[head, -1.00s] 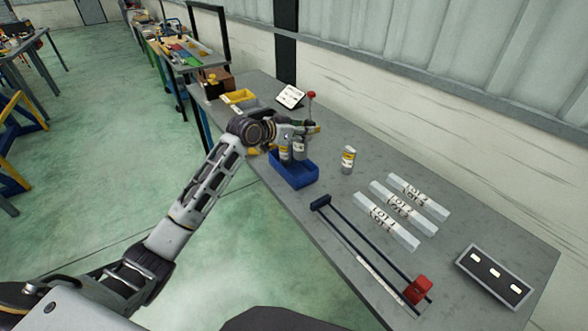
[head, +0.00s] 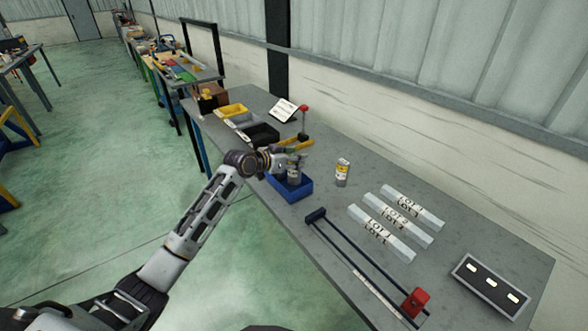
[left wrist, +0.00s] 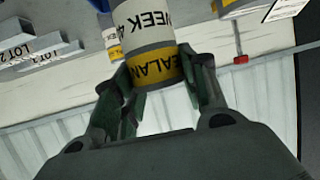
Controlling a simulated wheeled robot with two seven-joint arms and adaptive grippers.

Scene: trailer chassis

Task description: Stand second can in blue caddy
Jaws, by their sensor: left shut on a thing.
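The blue caddy (head: 304,190) stands near the table's front edge in the head view. My left gripper (head: 292,160) is over it. It is shut on a sealant can (left wrist: 150,45) with a white label and yellow band, close up in the left wrist view. In the head view the held can (head: 294,174) looks upright, at the caddy's opening; its lower end is hidden, so I cannot tell whether it rests inside. Another can (head: 342,172) stands on the table right of the caddy. My right gripper is not in view.
White LOT-marked bars (head: 395,222), a dark rail frame with a red block (head: 415,301) and a dark tray (head: 491,284) lie to the right.

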